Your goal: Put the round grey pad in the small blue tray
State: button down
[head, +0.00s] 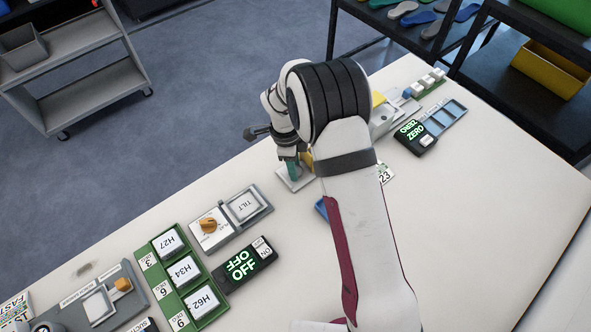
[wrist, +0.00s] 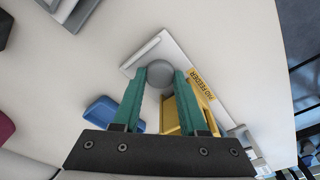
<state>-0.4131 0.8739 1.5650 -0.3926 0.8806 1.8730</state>
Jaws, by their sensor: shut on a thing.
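The round grey pad (wrist: 158,73) sits between the green fingertips in the wrist view. My gripper (wrist: 160,80) is shut on it, over the light grey plate of the pad feeder (wrist: 152,52). I cannot tell whether the pad still touches the plate. The small blue tray (wrist: 100,112) lies apart from the pad, to the left of the fingers. In the head view my gripper (head: 291,170) points down at the feeder plate, and my arm hides most of the blue tray (head: 320,208). The pad cannot be made out there.
The feeder's yellow body (wrist: 185,110) stands close beside the right finger. In the head view a grey tilt unit (head: 243,205), a display reading OFF (head: 244,264) and a green rack (head: 184,276) lie to the left. The table's right front (head: 480,220) is clear.

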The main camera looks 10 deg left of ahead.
notch_tip(320, 180, up, 10)
jog(key=s+d+r+n+t+y, duration=0.1)
jog(key=s+d+r+n, duration=0.2)
jog(key=d+r+n, duration=0.55)
jog(key=s+d+r+n, duration=0.4)
jog(key=d+r+n, duration=0.3)
jog(key=r+n, duration=0.2)
jog(key=s+d+f+n+g+y, duration=0.1)
jog(key=s+d+f+n, duration=0.2)
jog(key=f+n, duration=0.6)
jog(key=s+d+f+n+y, duration=0.1)
jog(key=s+d+f+n, duration=0.15)
jog(key=f+n, duration=0.6)
jog(key=w+a+f+n, duration=0.1)
jog(key=a, duration=0.2)
jog(key=w+a+f+n, duration=0.1)
jog(key=a+f, duration=0.1)
jog(key=a, duration=0.2)
jog(key=w+a+f+n, duration=0.1)
jog(key=a+f, duration=0.1)
jog(key=a, duration=0.1)
jog(key=shift+w+a+n, duration=0.25)
jog(key=shift+a+n, duration=0.05)
notch_tip(320, 180, down, 4)
jog(key=shift+a+r, duration=0.1)
